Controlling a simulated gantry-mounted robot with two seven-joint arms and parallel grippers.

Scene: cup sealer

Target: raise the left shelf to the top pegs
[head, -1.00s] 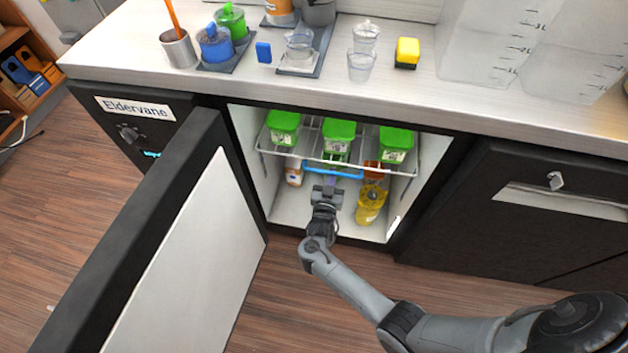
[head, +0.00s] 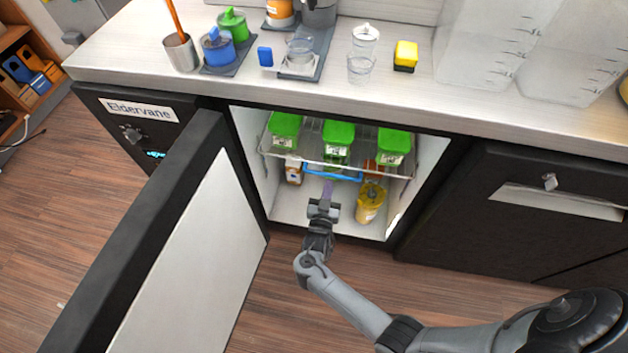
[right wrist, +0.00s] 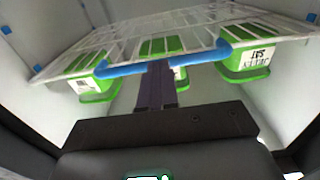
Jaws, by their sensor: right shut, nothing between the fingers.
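A wire shelf (head: 310,160) with a blue front handle (head: 333,174) hangs level inside the open cabinet. Three green-lidded tubs (head: 337,133) stand on it. The wrist view shows the same shelf, its blue handle (right wrist: 190,61) and the tubs (right wrist: 245,65) close up, with small blue pegs (right wrist: 38,69) on the side walls. My right gripper (head: 327,190) is shut and empty, just in front of and below the handle. Its fingers (right wrist: 155,85) overlap the handle in the wrist view; I cannot tell whether they touch. My left gripper is not in view.
The open cabinet door (head: 190,260) stands at the left. An orange-labelled bottle (head: 293,170) and a yellow container (head: 369,203) stand on the cabinet floor beneath the shelf. The counter (head: 200,95) above holds cups and dispensers.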

